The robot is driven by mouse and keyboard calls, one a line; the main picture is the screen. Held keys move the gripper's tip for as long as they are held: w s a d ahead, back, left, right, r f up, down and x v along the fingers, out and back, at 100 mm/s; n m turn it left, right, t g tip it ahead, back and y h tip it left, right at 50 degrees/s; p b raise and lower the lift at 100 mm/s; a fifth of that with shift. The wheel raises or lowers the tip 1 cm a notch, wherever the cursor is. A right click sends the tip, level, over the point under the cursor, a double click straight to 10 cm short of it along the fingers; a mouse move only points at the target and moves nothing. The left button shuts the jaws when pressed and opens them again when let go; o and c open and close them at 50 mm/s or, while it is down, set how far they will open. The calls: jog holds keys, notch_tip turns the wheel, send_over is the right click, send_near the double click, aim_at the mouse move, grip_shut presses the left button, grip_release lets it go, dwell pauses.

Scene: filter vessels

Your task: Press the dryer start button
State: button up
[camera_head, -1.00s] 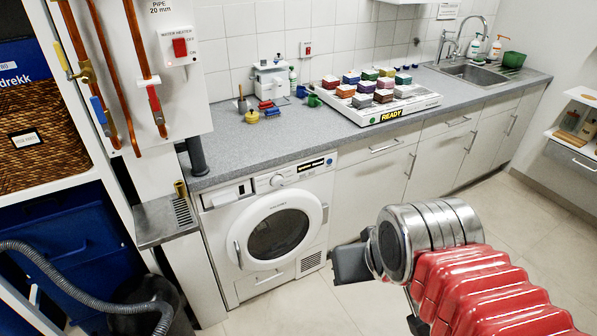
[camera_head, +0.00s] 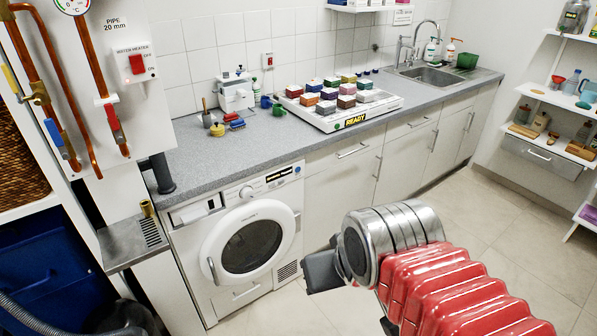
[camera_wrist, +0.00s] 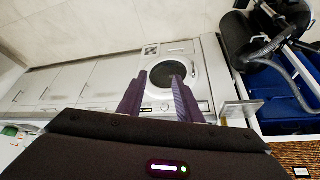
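The white dryer (camera_head: 211,291) stands under the grey worktop, its round door shut. Its top panel has a knob (camera_head: 246,192) and a small lit display (camera_head: 279,173). I cannot make out a separate start button. The dryer also shows in the wrist view (camera_wrist: 150,51), turned about, with its panel partly between and behind my fingers. My gripper (camera_wrist: 159,76) is open and empty, its two dark fingers apart and pointing towards the dryer, not visibly touching it. In the head view my red-sleeved arm is to the right of the dryer; the fingers cannot be made out there.
A metal shelf (camera_head: 120,251) juts out left of the dryer, near copper pipes. A tray marked READY (camera_head: 330,121) with several coloured blocks stands on the worktop (camera_head: 200,155). The floor (camera_head: 500,235) to the right is open. A blue unit (camera_head: 40,255) stands at the far left.

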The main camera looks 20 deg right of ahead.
grip_shut()
dwell(1.5)
